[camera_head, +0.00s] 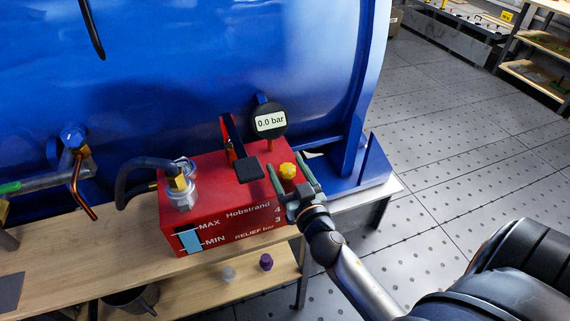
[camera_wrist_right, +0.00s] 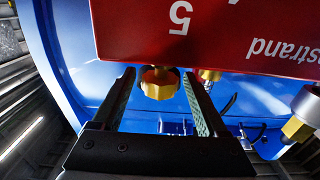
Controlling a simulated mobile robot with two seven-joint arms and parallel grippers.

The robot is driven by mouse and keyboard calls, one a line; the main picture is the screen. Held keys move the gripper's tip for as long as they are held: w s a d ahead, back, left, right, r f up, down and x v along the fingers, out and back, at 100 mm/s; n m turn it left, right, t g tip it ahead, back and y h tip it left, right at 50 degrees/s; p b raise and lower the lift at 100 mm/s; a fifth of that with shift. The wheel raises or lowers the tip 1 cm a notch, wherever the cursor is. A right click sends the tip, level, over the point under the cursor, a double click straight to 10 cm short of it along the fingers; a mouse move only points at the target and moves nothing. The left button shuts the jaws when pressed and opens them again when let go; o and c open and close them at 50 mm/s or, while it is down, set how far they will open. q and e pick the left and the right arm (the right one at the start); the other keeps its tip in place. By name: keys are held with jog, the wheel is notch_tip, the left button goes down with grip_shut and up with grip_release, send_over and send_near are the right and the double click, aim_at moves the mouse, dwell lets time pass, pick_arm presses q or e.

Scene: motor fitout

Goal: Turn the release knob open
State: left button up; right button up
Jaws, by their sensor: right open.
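The red pump box (camera_head: 225,205), marked Hobstrand, sits on the wooden bench against the blue tank. A yellow knob (camera_head: 287,170), likely the release knob, sits on its right end. In the right wrist view, the knob (camera_wrist_right: 160,82) is scalloped and gold, beside the box (camera_wrist_right: 220,35). My right gripper (camera_head: 287,163) comes from the lower right with its fingers on either side of the knob. In the right wrist view, the gripper (camera_wrist_right: 158,75) is open, with gaps between knob and both fingers. My left gripper is not in view.
A gauge (camera_head: 270,122) reading 0.0 bar and a black-ended lever (camera_head: 248,168) stand close behind the knob. A black hose (camera_head: 135,175) joins the box at left. The blue tank (camera_head: 230,50) blocks the back. Floor (camera_head: 440,140) is clear at right.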

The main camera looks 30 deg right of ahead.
jog(key=shift+c, duration=0.3)
grip_shut()
dwell(0.4)
